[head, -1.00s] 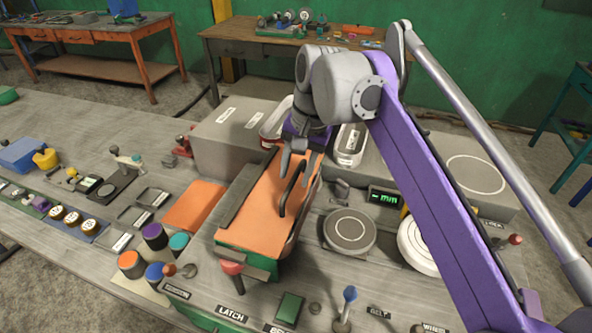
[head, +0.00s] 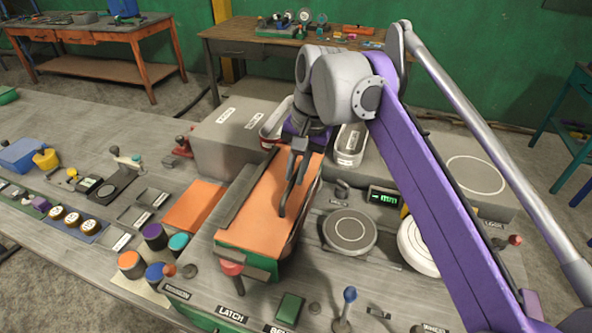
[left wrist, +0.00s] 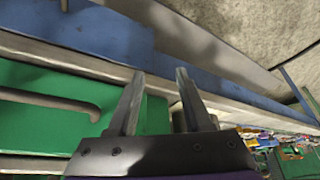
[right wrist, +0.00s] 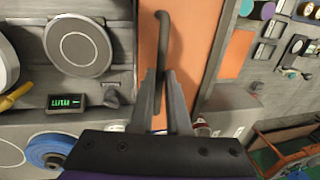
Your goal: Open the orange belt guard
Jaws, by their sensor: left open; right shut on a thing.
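The orange belt guard (head: 259,211) lies flat as a long cover over a green-sided housing on the bench. A dark bar handle (head: 285,197) runs along its top. My right gripper (head: 295,168) is at the far end of the guard, shut on the handle. In the right wrist view the fingertips (right wrist: 164,78) close around the near end of the handle (right wrist: 161,40), with the orange surface (right wrist: 189,45) behind. My left gripper (left wrist: 157,75) is open and empty in the left wrist view, facing green and blue surfaces; it is not in the head view.
A round grey disc (head: 349,230) and a small green display (head: 384,196) stand right of the guard. A red knob (head: 231,267) sits at its front end, near the LATCH label (head: 231,314). Grey boxes with bins (head: 350,146) stand behind. Coloured cylinders (head: 154,236) stand on the left.

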